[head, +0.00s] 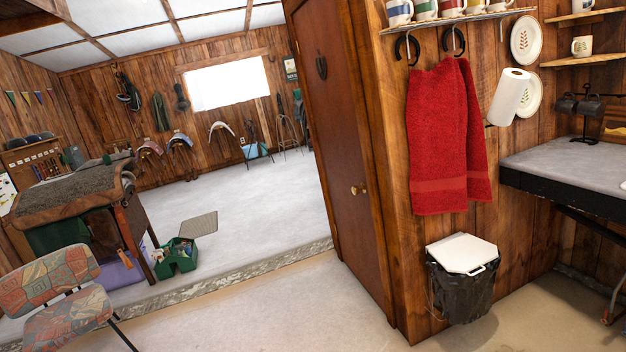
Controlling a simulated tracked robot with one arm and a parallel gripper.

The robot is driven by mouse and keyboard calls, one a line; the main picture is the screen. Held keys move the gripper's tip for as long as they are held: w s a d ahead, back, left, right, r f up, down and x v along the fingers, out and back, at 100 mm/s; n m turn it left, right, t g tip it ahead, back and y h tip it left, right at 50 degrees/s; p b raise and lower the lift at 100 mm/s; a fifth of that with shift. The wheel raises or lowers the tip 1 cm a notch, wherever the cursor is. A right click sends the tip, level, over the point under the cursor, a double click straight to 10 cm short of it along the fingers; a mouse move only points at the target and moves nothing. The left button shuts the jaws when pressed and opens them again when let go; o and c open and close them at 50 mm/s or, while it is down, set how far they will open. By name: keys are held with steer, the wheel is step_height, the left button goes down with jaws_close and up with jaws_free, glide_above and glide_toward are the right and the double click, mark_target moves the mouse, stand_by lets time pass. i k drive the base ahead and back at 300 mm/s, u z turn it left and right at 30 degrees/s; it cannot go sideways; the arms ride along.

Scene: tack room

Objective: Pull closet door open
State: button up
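A brown wooden door (341,150), which looks like the closet door, stands in the middle of the head view. It appears closed in its wooden frame and is seen at a steep angle. A small round brass knob (359,189) sits near its right edge at about mid height. A dark oval ornament (321,66) hangs on its upper part. The inside of the closet is hidden. My gripper is not in view.
A red towel (446,140) hangs on the wall right of the door, above a lidded bin (463,275). A patterned chair (65,300) stands at lower left. A stone sill (220,278) crosses the floor. The floor before the door (300,310) is clear.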

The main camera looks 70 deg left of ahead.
mark_target(317, 23)
steer(key=u, duration=1.95)
steer(key=i, duration=1.55)
steer(key=u, duration=0.3)
steer(key=i, duration=2.3)
steer(key=z, duration=0.3)
